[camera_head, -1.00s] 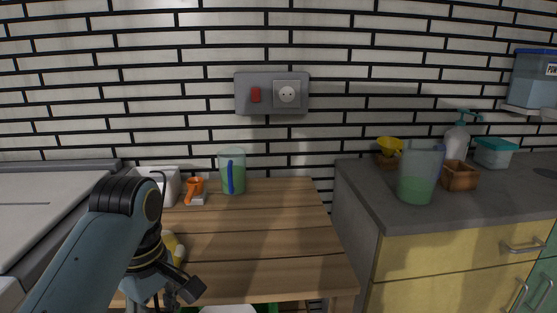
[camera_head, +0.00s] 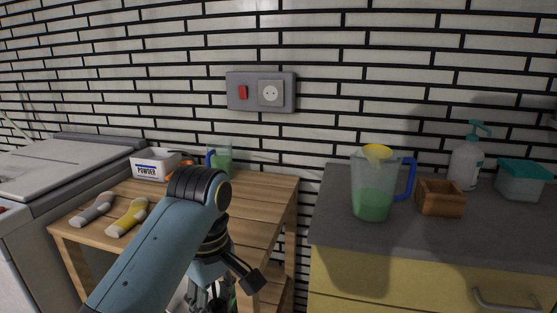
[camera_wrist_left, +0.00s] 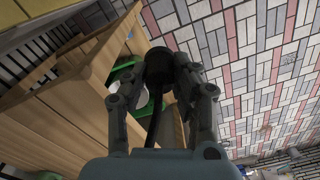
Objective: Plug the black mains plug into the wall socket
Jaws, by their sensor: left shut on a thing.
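The wall socket (camera_head: 270,93) is a round white outlet in the right half of a grey wall panel, above the wooden table. My left gripper (camera_head: 209,296) is low in the head view, in front of the table and well below the socket. In the left wrist view the left gripper (camera_wrist_left: 170,84) is shut on the black mains plug (camera_wrist_left: 158,62), and a dark cord runs back from it. The plug is dark there and its pins cannot be made out. My right gripper is not in view.
A red switch (camera_head: 243,92) is beside the socket. The counter (camera_head: 330,215) at right holds another jug (camera_head: 372,190).

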